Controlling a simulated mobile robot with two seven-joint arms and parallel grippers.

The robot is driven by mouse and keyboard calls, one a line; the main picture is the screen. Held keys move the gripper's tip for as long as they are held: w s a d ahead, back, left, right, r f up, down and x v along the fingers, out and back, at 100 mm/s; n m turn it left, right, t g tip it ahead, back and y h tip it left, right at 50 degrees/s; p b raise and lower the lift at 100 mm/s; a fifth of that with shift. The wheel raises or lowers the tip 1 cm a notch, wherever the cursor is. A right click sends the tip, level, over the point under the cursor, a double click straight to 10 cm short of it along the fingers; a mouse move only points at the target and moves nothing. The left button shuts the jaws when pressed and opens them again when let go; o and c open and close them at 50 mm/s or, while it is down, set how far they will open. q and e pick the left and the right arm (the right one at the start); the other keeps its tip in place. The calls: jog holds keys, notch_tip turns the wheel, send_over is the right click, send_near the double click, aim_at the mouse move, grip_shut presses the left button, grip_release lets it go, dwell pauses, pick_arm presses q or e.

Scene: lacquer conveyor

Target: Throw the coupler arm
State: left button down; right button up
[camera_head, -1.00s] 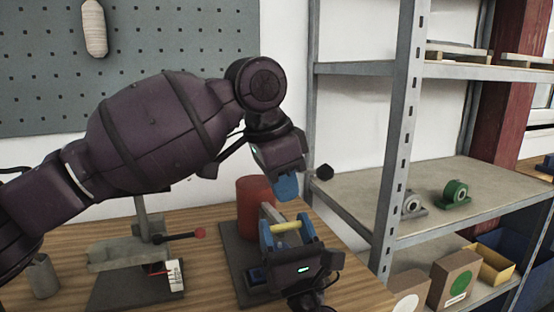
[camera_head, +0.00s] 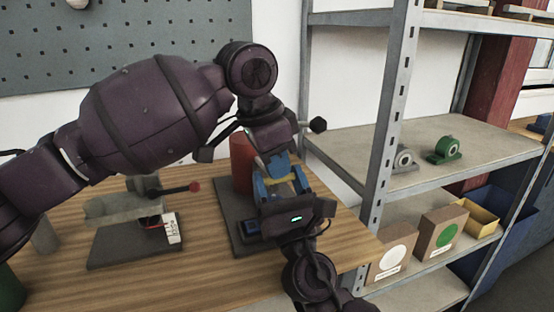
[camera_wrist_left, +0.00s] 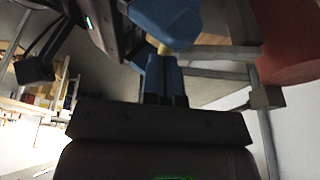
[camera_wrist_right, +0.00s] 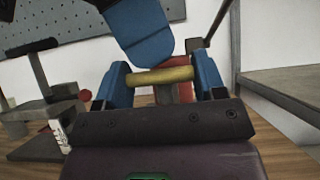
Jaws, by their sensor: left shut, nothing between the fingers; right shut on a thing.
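A yellow bar (camera_wrist_right: 160,76) lies crosswise between the blue fingers of my right gripper (camera_head: 284,180); it appears to be the coupler arm's handle. The right gripper is shut on it, above a dark base plate (camera_head: 231,222) on the bench. The arm below the bar is mostly hidden by my grippers. My left gripper (camera_wrist_left: 163,78) is shut and empty, pointing down just above and behind the bar. Its blue tips overlap the right fingers in the head view, and I cannot tell whether they touch. The bar also shows in the left wrist view (camera_wrist_left: 162,48).
A red cylinder (camera_head: 242,160) stands behind the grippers. To the left, a grey fixture (camera_head: 125,205) has a black lever with a red knob (camera_head: 193,187). A metal shelf (camera_head: 385,160) stands close on the right. The bench (camera_head: 190,270) is clear in front.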

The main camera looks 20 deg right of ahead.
pick_arm(q)
jog(key=shift+f, duration=0.7)
pick_arm(e)
jog(key=o, duration=0.9)
jog(key=shift+r, duration=0.1)
pick_arm(q)
jog(key=shift+w, duration=0.1)
pick_arm(e)
jog(key=o, duration=0.4)
jog(key=shift+w, duration=0.1)
pick_arm(q)
jog(key=shift+r, duration=0.1)
